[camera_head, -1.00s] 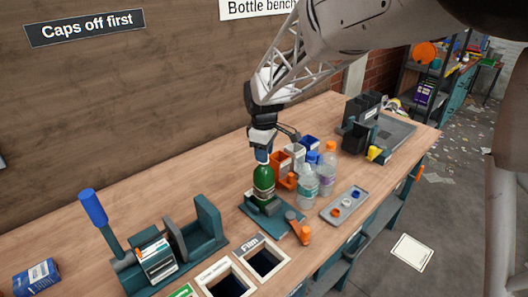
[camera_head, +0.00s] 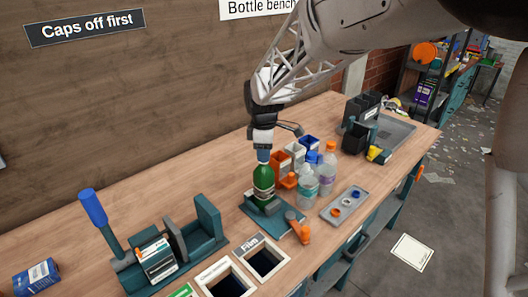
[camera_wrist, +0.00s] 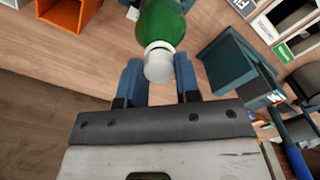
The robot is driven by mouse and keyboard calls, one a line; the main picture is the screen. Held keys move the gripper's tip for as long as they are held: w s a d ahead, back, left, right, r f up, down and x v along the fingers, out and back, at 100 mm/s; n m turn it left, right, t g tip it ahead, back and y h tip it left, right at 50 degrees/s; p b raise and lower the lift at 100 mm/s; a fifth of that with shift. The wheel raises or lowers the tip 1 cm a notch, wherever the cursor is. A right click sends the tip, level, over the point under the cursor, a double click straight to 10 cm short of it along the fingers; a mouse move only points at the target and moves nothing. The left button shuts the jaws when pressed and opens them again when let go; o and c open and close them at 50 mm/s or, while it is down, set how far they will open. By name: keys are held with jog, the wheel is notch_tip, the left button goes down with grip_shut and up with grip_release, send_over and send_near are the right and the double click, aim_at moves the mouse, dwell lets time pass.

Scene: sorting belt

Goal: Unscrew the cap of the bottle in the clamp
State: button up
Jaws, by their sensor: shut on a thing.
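A green bottle (camera_head: 263,186) stands upright in the blue-grey clamp (camera_head: 291,236) on the bench. An orange handle (camera_head: 304,232) is on the clamp's front. My gripper (camera_head: 263,154) is directly above the bottle, its fingers pointing down at the bottle's top. In the wrist view the white cap (camera_wrist: 158,62) sits at the end of the green bottle (camera_wrist: 162,22), between my gripper's two blue fingers (camera_wrist: 159,78). The gripper is shut on the cap. In the head view the fingers hide the cap.
Clear bottles with blue (camera_head: 312,157) and orange (camera_head: 331,146) caps stand right of the clamp. A grey tray (camera_head: 335,214) holds loose caps. Small orange, white and blue bins stand behind. Open bench holes, one marked Film (camera_head: 266,261), lie in front. A blue-handled device (camera_head: 93,207) stands left.

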jog(key=shift+n, duration=0.9)
jog(key=shift+n, duration=2.6)
jog(key=shift+n, duration=2.6)
